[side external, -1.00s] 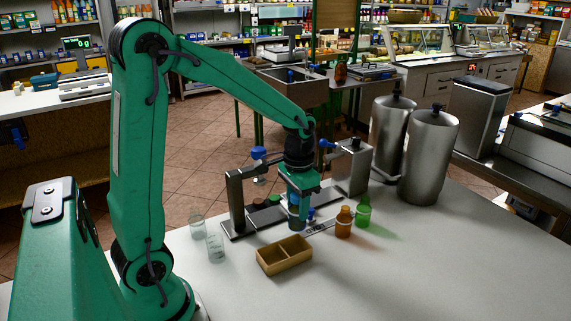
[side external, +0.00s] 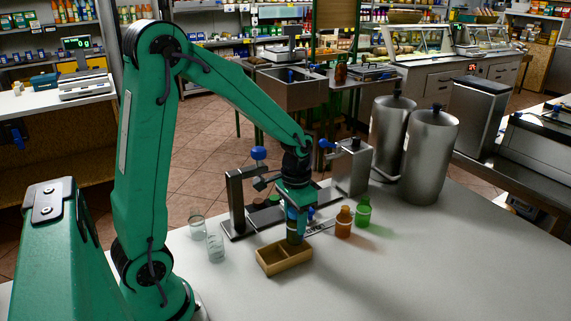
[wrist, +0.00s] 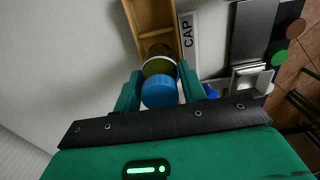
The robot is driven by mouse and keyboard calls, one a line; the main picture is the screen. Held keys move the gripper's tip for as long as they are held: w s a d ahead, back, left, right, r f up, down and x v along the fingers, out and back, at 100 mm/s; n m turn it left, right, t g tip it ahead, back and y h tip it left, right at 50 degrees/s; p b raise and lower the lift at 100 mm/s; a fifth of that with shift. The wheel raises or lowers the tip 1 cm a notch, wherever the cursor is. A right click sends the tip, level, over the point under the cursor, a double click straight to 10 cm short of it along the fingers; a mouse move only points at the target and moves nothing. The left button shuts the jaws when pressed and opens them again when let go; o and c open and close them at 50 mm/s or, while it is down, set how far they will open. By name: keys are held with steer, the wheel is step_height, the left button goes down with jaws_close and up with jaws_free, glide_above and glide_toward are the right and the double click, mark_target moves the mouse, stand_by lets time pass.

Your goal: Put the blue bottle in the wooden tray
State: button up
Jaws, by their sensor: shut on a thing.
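My gripper (side external: 297,216) is shut on the blue bottle and holds it upright at the tray's back edge. In the wrist view my gripper (wrist: 160,78) has a finger on each side of the bottle's blue cap (wrist: 160,92). A dark olive round part shows just beyond the cap. The bottle (side external: 293,234) is mostly hidden by the fingers in the side view. The wooden tray (side external: 270,270) has two compartments and stands on the counter; it also shows in the wrist view (wrist: 138,20). I cannot tell whether the bottle touches the tray.
An orange bottle (side external: 343,224) and a green bottle (side external: 363,212) stand right of the tray. Two clear glasses (side external: 215,246) stand left. A metal capping stand (side external: 237,200) is behind. A CAP label (wrist: 187,35) lies beside the tray. The front right counter is clear.

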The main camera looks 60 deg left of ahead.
mark_target(295, 232)
steer(key=shift+f, duration=1.75)
steer(key=shift+f, duration=0.45)
steer(key=o, duration=1.4)
steer(key=shift+o, duration=0.2)
steer(key=shift+r, duration=0.1)
steer(key=shift+r, duration=3.9)
